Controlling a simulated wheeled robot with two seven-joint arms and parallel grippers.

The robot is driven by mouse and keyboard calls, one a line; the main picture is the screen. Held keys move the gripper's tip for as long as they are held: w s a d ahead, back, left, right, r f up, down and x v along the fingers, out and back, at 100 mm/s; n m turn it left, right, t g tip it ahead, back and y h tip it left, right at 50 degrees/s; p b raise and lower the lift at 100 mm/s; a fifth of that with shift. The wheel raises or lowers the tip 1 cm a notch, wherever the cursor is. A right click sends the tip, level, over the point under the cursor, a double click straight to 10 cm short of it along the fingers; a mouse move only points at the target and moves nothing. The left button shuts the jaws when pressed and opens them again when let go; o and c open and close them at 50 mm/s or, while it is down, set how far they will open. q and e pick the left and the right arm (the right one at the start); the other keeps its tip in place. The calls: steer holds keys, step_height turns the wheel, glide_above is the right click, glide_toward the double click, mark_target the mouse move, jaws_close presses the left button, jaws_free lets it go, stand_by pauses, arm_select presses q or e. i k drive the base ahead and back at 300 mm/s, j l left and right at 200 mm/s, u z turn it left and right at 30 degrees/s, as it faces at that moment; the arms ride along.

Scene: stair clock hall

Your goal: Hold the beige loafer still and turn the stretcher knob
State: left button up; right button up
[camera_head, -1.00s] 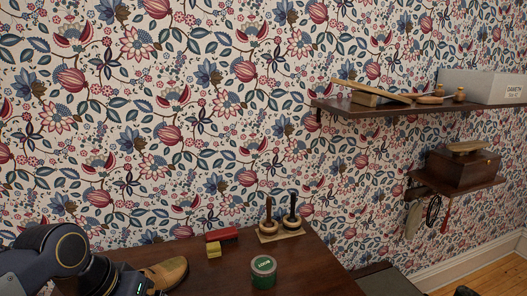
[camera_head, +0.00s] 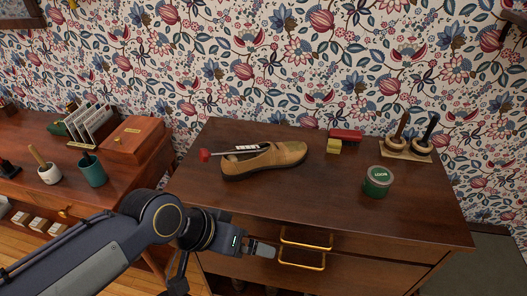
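The beige loafer (camera_head: 268,160) lies on the dark wooden dresser top, toe to the right. The stretcher (camera_head: 240,149) sits in its opening, and its red knob (camera_head: 205,155) sticks out past the heel to the left. My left gripper (camera_head: 264,250) is in front of the dresser, below the top's front edge and apart from the loafer. Its fingers look close together, but I cannot tell if they are open or shut. My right gripper is not in view.
A green tin (camera_head: 377,182), a red brush (camera_head: 345,135), a yellow block (camera_head: 334,146) and two dark-handled tools on a small board (camera_head: 404,151) stand right of the loafer. Brass drawer handles (camera_head: 302,265) are near my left gripper. A lower side table (camera_head: 62,188) with a wooden box (camera_head: 132,139) is at left.

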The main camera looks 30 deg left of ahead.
mark_target(203, 155)
steer(key=u, duration=1.6)
